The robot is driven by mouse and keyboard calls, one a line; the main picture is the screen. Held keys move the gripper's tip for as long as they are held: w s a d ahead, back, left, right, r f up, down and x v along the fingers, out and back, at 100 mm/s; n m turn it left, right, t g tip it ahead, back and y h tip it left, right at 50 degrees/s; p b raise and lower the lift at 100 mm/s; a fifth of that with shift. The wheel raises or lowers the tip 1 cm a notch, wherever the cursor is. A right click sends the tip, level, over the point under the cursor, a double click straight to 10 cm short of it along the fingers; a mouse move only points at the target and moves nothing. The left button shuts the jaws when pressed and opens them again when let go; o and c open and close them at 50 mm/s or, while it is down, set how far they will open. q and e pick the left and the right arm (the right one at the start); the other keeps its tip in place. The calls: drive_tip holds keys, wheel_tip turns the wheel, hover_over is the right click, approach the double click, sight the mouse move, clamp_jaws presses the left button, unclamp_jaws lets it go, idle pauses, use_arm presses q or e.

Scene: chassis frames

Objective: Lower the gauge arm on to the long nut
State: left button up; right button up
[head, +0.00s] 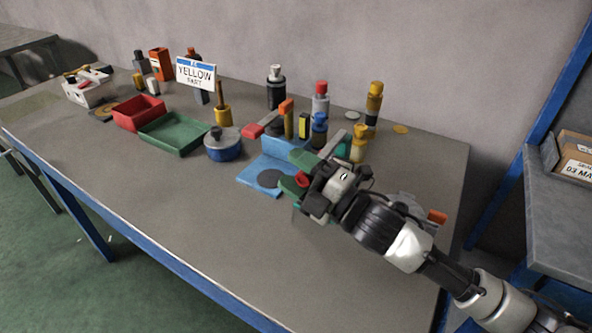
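My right gripper (306,190) reaches in from the lower right to the near right side of a blue fixture. The fixture has a flat blue base (252,183) with a dark round disc (269,178) on it. A red piece (302,179) and green parts show right at the fingers; I cannot tell whether the fingers hold any of them. A grey bar (332,144) slants up behind the gripper and may be the gauge arm. I cannot make out the long nut; the gripper hides part of this area. My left gripper is not in view.
Behind the fixture stand several bottles, among them a red-capped one (320,98) and a yellow-capped one (374,101). To the left are a blue round pot (223,151), a green tray (146,129), a red bin (127,117) and a yellow-part sign (195,74). The front tabletop is clear.

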drive_tip(key=s+d+b, duration=0.1)
drive_tip(key=s+d, duration=0.7)
drive_tip(key=d, duration=0.2)
drive_tip(key=shift+d+f+b, duration=0.15)
drive_tip(key=shift+d+b, duration=0.15)
drive_tip(key=shift+b, duration=0.05)
